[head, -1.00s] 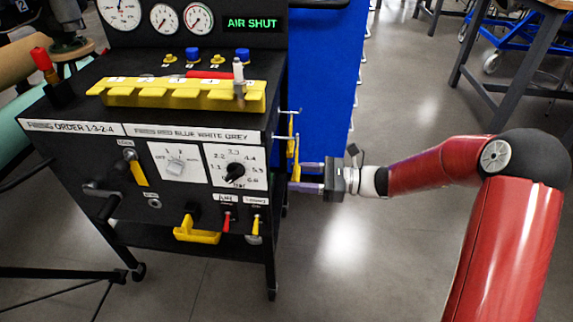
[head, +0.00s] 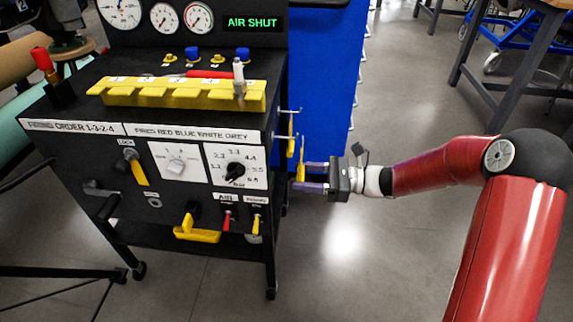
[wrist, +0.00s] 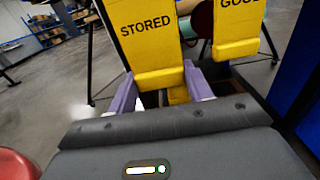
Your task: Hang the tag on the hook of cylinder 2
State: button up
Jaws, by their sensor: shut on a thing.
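My gripper (head: 313,176) is shut on a yellow tag (head: 301,163) beside the right side of the black stand (head: 60,108). In the wrist view the tag (wrist: 150,45) reads "STORED" and sits between my two purple-grey fingers (wrist: 160,90). A second yellow tag (head: 291,128) hangs by the stand's right side, near a thin metal hook (head: 288,110). In the wrist view another yellow tag (wrist: 238,32), reading "GOOD", is right of the held one. The held tag's hole is out of the wrist view. I cannot tell which hook is cylinder 2's.
The stand's front has a selector dial (head: 236,170), a yellow handle (head: 197,230) and small levers. A yellow block (head: 180,95) lies on its top. A blue cabinet (head: 325,90) stands behind. The grey floor (head: 400,260) under my arm is clear.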

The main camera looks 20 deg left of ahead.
jog(key=shift+v, duration=1.75)
